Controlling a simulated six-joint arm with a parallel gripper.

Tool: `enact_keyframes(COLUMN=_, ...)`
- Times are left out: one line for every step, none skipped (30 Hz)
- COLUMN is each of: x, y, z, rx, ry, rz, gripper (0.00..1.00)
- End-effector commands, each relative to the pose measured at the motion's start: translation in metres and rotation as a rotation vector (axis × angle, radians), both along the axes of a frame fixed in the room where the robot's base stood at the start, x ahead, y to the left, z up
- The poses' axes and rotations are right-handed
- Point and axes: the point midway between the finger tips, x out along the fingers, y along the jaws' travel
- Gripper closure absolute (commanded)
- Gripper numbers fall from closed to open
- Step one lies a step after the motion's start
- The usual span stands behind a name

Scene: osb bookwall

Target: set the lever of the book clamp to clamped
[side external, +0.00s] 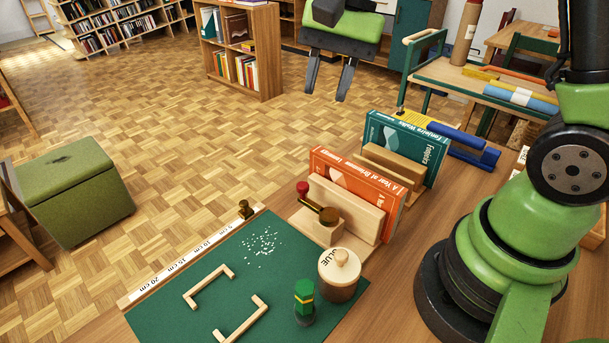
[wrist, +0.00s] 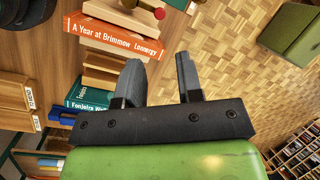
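The wooden book clamp (side external: 340,213) stands on the bench with an upright orange book (side external: 388,207) against its board. In the wrist view the red knob (wrist: 160,13) and orange book (wrist: 115,33) show at the top. My gripper (side external: 327,98) is open and empty, in the air beyond the clamp and apart from it. Its two separated fingers also show in the wrist view (wrist: 158,60).
A teal book (side external: 405,150) stands in a wooden holder behind the clamp. A glue pot (side external: 340,275), a green-topped bottle (side external: 304,302) and wooden handles (side external: 208,285) sit on the green mat (side external: 180,320) in front. A small brass knob (side external: 245,209) is at the ruler's end.

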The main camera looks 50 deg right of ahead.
Motion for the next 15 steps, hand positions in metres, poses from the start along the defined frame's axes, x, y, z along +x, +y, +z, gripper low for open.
enact_keyframes(x=0.009, y=-0.002, z=-0.016, rx=0.016, ry=0.061, rz=-0.038, gripper=0.67)
enact_keyframes(x=0.013, y=-0.003, z=-0.024, rx=0.025, ry=0.092, rz=-0.059, gripper=0.67)
enact_keyframes(x=0.018, y=-0.004, z=-0.033, rx=0.034, ry=0.129, rz=-0.086, gripper=0.67)
enact_keyframes(x=0.021, y=-0.004, z=-0.040, rx=0.041, ry=0.154, rz=-0.104, gripper=0.67)
enact_keyframes(x=0.024, y=-0.005, z=-0.046, rx=0.046, ry=0.176, rz=-0.121, gripper=0.67)
enact_keyframes(x=0.026, y=-0.006, z=-0.053, rx=0.051, ry=0.200, rz=-0.138, gripper=0.67)
enact_keyframes(x=0.028, y=-0.006, z=-0.057, rx=0.056, ry=0.217, rz=-0.151, gripper=0.67)
enact_keyframes(x=0.029, y=-0.006, z=-0.061, rx=0.059, ry=0.230, rz=-0.160, gripper=0.67)
enact_keyframes(x=0.030, y=-0.006, z=-0.065, rx=0.062, ry=0.242, rz=-0.169, gripper=0.67)
enact_keyframes(x=0.031, y=-0.006, z=-0.067, rx=0.063, ry=0.250, rz=-0.174, gripper=0.67)
enact_keyframes(x=0.031, y=-0.006, z=-0.069, rx=0.065, ry=0.254, rz=-0.178, gripper=0.67)
enact_keyframes(x=0.031, y=-0.006, z=-0.072, rx=0.066, ry=0.259, rz=-0.181, gripper=0.67)
enact_keyframes(x=0.031, y=-0.005, z=-0.074, rx=0.066, ry=0.263, rz=-0.182, gripper=0.67)
enact_keyframes(x=0.030, y=-0.004, z=-0.077, rx=0.066, ry=0.263, rz=-0.182, gripper=0.67)
enact_keyframes(x=0.029, y=-0.002, z=-0.081, rx=0.067, ry=0.263, rz=-0.182, gripper=0.67)
